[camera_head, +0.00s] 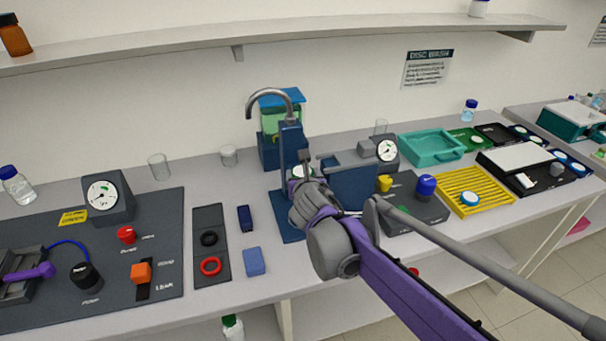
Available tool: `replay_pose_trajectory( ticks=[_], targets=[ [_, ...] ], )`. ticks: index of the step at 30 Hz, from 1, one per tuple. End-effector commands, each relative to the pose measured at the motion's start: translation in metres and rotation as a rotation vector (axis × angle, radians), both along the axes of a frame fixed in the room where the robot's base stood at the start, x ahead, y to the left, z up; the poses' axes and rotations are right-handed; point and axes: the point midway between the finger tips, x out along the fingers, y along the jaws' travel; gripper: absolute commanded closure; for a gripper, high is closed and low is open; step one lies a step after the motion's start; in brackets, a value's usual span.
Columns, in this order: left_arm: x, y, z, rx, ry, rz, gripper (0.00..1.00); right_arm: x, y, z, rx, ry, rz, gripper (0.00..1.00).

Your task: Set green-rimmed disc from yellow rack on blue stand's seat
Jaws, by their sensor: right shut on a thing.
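My right gripper (302,174) is in front of the column of the blue stand (290,145), whose base plate (291,229) lies on the bench. It is shut on a small pale disc with a greenish edge, the green-rimmed disc (298,171), mostly hidden by the fingers. I cannot tell whether the disc touches the stand's seat, which the gripper covers. The yellow rack (489,190) stands at the right with a blue-rimmed disc (470,198) in it. My left gripper is not in view.
A teal tray (431,148) stands behind the yellow rack. A panel with a gauge (386,150) and a blue knob (427,186) lies right of the stand. A dark strip with rings (210,240) and a blue block (254,261) lie left. A shelf (300,38) hangs above.

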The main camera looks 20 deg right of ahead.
Motion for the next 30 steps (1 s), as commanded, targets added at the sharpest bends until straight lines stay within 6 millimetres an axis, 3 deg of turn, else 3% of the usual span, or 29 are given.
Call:
replay_pose_trajectory(
  ticks=[4,5,9,20,30],
  targets=[
    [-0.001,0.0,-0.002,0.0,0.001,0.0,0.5,0.0,0.0,-0.002,0.0,0.0,0.0,0.81],
    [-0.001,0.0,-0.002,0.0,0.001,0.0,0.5,0.0,0.0,-0.001,0.0,0.0,0.0,0.22],
    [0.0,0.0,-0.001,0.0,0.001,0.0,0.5,0.0,0.0,-0.001,0.0,0.0,0.0,0.0],
    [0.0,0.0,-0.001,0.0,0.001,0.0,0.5,-0.009,0.002,0.003,0.0,0.0,0.001,0.0],
    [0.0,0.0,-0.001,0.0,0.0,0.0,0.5,-0.065,0.011,0.026,-0.001,0.0,0.001,0.0]
  ],
)
